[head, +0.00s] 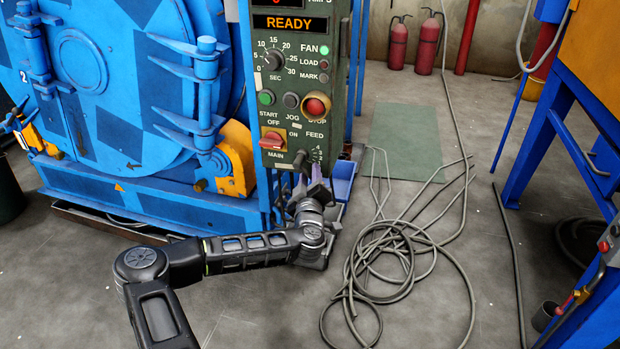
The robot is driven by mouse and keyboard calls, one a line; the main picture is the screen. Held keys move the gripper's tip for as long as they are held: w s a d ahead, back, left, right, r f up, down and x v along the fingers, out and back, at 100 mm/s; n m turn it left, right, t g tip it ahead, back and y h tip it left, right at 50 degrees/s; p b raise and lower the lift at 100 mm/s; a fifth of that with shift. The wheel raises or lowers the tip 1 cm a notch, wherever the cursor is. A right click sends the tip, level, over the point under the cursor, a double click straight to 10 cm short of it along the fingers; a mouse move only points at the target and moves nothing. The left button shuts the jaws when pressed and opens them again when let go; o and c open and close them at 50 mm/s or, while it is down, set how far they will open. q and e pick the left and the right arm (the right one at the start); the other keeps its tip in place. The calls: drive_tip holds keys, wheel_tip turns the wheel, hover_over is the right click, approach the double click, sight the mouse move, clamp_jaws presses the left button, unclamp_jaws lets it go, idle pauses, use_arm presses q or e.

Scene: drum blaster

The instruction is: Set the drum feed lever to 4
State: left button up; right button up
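The green control panel (283,95) stands beside the blue drum machine, and its display reads READY. The FEED scale (319,154) is at the panel's lower right, with a 4 at its top; the lower numbers are partly hidden. The dark feed lever (300,162) shows just left of the scale, with its lower part hard to make out. My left gripper (313,180) is at the panel's lower end, right at or just below the lever. Its fingers are small and overlap the lever, so their opening and any contact are unclear. My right gripper is out of view.
The blue drum machine (105,100) stands left of the panel. A tangle of hoses (385,262) lies on the floor to the right. A green mat (405,135) and red extinguishers (428,45) are behind. A blue frame (540,125) stands at the right.

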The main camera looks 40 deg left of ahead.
use_arm(q)
clamp_jaws()
idle(1.4)
